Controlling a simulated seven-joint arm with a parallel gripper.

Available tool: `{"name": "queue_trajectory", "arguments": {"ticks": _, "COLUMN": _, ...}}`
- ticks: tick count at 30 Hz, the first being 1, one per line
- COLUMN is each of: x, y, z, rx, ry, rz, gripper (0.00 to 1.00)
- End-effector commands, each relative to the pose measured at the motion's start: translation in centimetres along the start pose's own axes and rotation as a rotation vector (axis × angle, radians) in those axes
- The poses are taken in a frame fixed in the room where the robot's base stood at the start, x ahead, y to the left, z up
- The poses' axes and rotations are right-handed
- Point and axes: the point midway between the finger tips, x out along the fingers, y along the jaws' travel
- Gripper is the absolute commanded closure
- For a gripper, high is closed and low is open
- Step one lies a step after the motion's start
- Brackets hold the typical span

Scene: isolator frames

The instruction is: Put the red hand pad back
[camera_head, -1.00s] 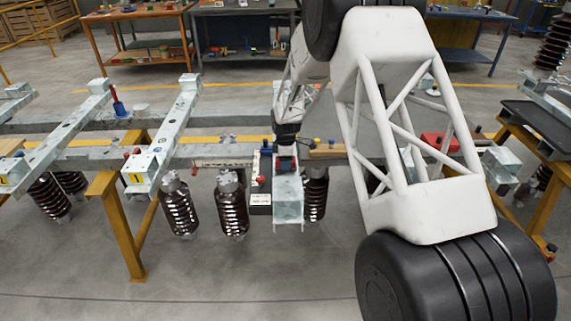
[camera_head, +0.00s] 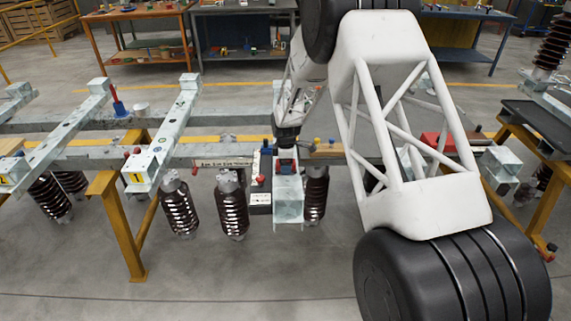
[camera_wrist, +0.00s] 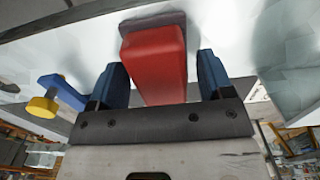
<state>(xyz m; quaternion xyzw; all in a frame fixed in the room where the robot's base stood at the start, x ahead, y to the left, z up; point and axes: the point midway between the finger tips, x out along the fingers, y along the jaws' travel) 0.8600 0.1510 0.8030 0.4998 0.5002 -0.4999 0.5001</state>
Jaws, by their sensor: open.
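The red hand pad (camera_wrist: 154,62) shows in the wrist view as a red block on a dark base plate (camera_wrist: 152,21) against a pale metal surface. My gripper (camera_wrist: 161,75) is open, with one blue finger on each side of the red pad. A narrow gap shows between the pad and each finger. In the head view my gripper (camera_head: 287,156) is low over the end of a pale metal beam (camera_head: 288,200). The pad is mostly hidden there by the gripper.
A blue part with a yellow knob (camera_wrist: 42,106) is close left of my gripper in the wrist view. A dark box with a red knob (camera_head: 260,185) stands beside the beam end. A red box (camera_head: 437,142) is further right, partly behind my arm. Brown ribbed insulators (camera_head: 233,212) hang below.

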Motion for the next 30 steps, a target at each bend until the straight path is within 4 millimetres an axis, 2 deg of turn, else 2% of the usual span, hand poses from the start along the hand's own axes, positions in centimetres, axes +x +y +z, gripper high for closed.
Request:
{"name": "queue_trajectory", "arguments": {"ticks": 5, "x": -0.2, "y": 0.0, "z": 0.0, "rx": 0.0, "ry": 0.0, "rz": 0.0, "gripper": 0.26}}
{"name": "queue_trajectory", "arguments": {"ticks": 11, "x": -1.6, "y": 0.1, "z": 0.0, "rx": 0.0, "ry": 0.0, "rz": 0.002, "gripper": 0.26}}
{"name": "queue_trajectory", "arguments": {"ticks": 30, "x": -10.8, "y": 0.0, "z": 0.0, "rx": 0.0, "ry": 0.0, "rz": 0.002, "gripper": 0.26}}
